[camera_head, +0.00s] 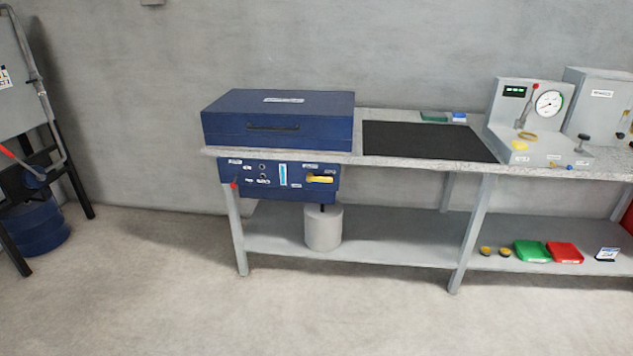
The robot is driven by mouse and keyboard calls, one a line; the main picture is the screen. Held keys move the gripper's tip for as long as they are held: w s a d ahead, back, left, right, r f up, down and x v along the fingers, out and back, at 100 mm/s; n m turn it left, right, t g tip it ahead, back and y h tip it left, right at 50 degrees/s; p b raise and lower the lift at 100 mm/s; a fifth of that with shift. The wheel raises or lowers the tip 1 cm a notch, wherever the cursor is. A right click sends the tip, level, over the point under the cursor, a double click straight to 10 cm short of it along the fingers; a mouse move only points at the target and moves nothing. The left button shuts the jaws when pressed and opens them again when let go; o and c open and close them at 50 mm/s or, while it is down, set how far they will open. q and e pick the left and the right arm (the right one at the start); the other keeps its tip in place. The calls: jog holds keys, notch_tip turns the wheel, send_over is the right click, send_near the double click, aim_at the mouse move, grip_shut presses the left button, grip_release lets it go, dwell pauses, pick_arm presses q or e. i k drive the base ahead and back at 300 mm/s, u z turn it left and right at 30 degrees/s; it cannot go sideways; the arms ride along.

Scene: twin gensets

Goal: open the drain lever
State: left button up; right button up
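A yellow lever (319,179) lies level on the right half of a blue panel (260,190) under the bench top. A thin dark outlet hangs below the panel near this lever, over a grey cylindrical container (324,229) on the lower shelf. Small labels sit around the lever, too small to read, so I cannot confirm that it is the drain lever. A small red knob (234,184) sits at the panel's left edge. Neither of my grippers is in view.
A blue case (277,121) stands on the bench above the panel. A black mat (428,141) and a gauge unit (535,115) are to its right. A dark-framed stand with a blue drum (36,228) is at far left. The floor in front is clear.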

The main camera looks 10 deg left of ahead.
aim_at(310, 178)
jog(key=k, duration=0.65)
jog(key=z, duration=0.45)
jog(key=i, duration=2)
